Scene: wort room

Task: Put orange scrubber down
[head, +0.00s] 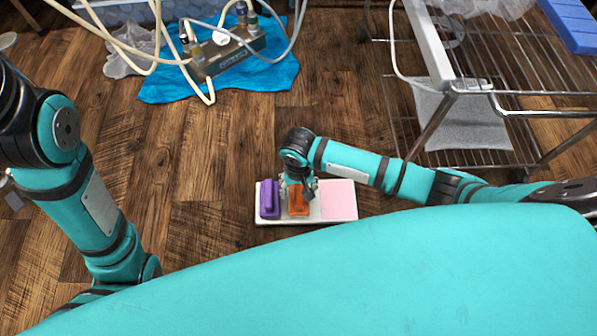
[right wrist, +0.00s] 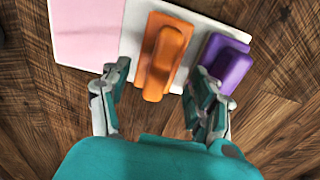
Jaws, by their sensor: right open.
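The orange scrubber (head: 298,201) rests on a white board (head: 285,219) on the floor, beside the purple scrubber (head: 269,199) on its left. In the right wrist view the orange scrubber (right wrist: 163,55) lies between and ahead of the two fingers, and the purple scrubber (right wrist: 225,62) is close to the right finger. My right gripper (head: 299,184) is over the orange scrubber; its fingers (right wrist: 160,95) are spread apart, with gaps to the orange scrubber on both sides. My left arm shows at the left of the head view, but its gripper is out of the picture.
A pink square (head: 339,199) covers the right part of the board. A metal wire rack (head: 480,158) stands at the upper right. A blue cloth (head: 160,90) with a hosed metal device (head: 228,54) lies at the upper left. The wooden floor left of the board is clear.

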